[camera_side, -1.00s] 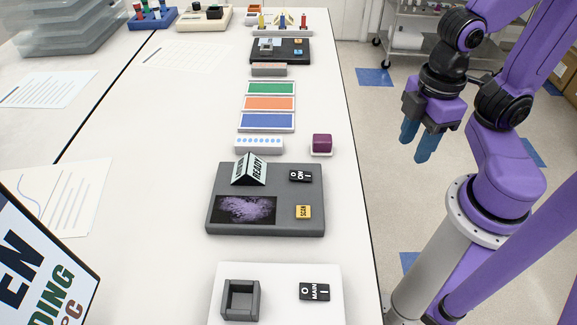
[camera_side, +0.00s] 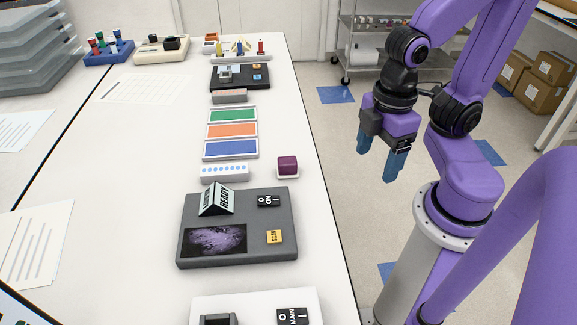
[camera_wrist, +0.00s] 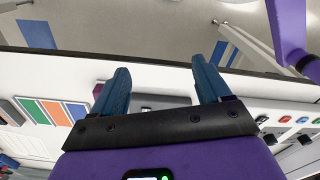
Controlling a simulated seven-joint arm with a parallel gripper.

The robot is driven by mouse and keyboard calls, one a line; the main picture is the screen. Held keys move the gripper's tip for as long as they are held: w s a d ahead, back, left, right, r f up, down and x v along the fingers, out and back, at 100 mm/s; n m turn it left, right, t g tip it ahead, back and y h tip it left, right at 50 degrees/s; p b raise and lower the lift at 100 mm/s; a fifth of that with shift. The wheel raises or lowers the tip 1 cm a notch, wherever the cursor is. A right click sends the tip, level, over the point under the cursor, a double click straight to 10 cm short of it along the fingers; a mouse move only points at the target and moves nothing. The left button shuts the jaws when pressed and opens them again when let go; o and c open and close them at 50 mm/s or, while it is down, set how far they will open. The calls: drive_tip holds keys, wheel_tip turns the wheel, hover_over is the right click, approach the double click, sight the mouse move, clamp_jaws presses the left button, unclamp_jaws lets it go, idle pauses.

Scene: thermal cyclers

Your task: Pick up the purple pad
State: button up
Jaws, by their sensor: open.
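The purple pad (camera_side: 287,165) is a small dark-purple block on a thin white base. It sits near the right edge of the white table, beside a white strip with blue dots. My gripper (camera_side: 378,155) hangs to its right, off the table edge and above the floor. Its two blue fingers are apart, with nothing between them, and point down. In the wrist view, the gripper (camera_wrist: 160,66) is open over the table edge. A small dark-purple patch, probably the pad (camera_wrist: 97,90), shows partly behind the left finger.
The table's left middle is mostly clear.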

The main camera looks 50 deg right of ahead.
wheel_tip(320, 180, up, 6)
drive_tip(key=n, duration=1.4)
hover_over(288, 160)
wheel_tip(288, 160, down, 17)
drive_tip(key=shift+f, duration=0.15)
drive_tip(key=c, duration=1)
